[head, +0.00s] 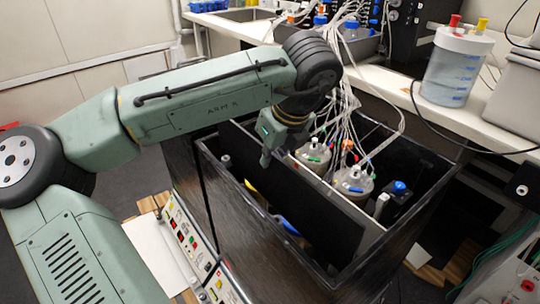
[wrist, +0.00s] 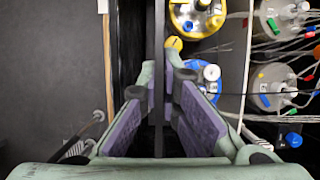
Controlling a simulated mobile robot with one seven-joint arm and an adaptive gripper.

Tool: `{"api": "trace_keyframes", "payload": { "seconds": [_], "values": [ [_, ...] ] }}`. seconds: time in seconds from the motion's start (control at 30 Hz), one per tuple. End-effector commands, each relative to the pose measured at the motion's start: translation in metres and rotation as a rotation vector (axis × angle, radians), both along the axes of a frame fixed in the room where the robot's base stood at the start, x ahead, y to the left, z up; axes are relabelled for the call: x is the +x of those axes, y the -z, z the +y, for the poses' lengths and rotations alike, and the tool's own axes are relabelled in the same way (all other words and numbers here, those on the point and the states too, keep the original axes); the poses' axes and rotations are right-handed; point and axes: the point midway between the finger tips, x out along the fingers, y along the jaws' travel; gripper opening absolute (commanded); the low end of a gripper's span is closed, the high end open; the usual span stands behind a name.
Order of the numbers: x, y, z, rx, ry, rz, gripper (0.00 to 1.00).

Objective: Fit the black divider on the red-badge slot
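The black divider (head: 290,190) stands upright as a dark panel in the black open-topped box (head: 222,215). In the wrist view the divider (wrist: 159,30) shows edge-on as a thin dark strip. My gripper (head: 268,155) is at the divider's upper edge. In the wrist view my gripper (wrist: 161,75) has one purple-padded finger on each side of the strip, with narrow gaps visible beside it. I cannot tell whether the fingertips touch the divider. The divider's lower edge is hidden. I cannot make out a red badge or its slot.
Grey-lidded vessels (head: 354,182) with many tubes stand right of the divider. A yellow-collared vessel (wrist: 197,15) and a blue-capped one (wrist: 203,74) lie close to my right finger. A control panel (head: 190,238) stands left of the box. A bench (head: 452,112) with a clear jar (head: 455,70) is behind.

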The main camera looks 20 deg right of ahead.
Motion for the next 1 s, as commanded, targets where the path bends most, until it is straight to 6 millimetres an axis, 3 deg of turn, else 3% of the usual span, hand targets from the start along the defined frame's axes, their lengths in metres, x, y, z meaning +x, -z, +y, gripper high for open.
{"api": "trace_keyframes", "payload": {
  "seconds": [0.5,1.0],
  "values": [
    [0.000,0.042,0.000,0.000,0.001,0.001,0.00],
    [0.000,0.047,0.000,0.000,0.001,0.000,0.00]
  ]
}}
